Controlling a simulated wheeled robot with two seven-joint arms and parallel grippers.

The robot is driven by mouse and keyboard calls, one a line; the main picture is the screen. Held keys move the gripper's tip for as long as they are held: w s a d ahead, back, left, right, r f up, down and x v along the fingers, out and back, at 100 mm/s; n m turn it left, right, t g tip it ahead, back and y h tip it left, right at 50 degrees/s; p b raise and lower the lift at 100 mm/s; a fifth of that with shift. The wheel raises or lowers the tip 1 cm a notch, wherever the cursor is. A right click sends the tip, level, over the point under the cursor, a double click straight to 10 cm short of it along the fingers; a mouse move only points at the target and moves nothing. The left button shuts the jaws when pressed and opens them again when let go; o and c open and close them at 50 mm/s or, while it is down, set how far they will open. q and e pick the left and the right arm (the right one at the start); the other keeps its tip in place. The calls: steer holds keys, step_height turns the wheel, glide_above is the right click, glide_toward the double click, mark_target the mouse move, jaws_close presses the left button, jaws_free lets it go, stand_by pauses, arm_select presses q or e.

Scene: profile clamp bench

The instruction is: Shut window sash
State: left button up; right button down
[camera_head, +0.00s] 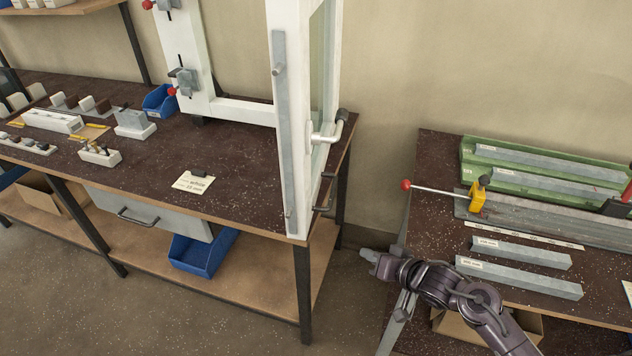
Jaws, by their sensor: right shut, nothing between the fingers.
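The window sash (283,120) is a white upright panel with a grey strip and glass. It stands swung open, sticking out from the white window frame (200,60) over the right end of the left bench. A white and grey lever handle (328,133) sits on its right side. The top of the sash and frame is cut off by the picture. My right gripper (368,255) is shut and empty, below and right of the handle, in the gap between the two benches, and touches nothing that I can see. My left gripper is not in view.
The left bench (150,180) holds a label card (193,182), small blocks and a blue bin (160,101). The right bench (430,200) carries grey profiles (520,277), a green tray (480,180) and a yellow clamp (478,195) with a red-knobbed lever. Bare floor shows between the benches.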

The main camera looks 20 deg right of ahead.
step_height(320, 180, up, 11)
steer(key=m+y, duration=0.1)
steer(key=y, duration=0.5)
steer(key=m+g+y+p, duration=0.1)
steer(key=g+y, duration=0.3)
steer(key=y, duration=0.1)
glide_toward(306, 185)
steer(key=p+x, duration=0.4)
steer(key=x, duration=0.2)
steer(key=shift+s+r, duration=0.1)
steer(key=shift+w+a, duration=0.2)
steer(key=shift+a, duration=0.25)
steer(key=shift+m+t, duration=0.3)
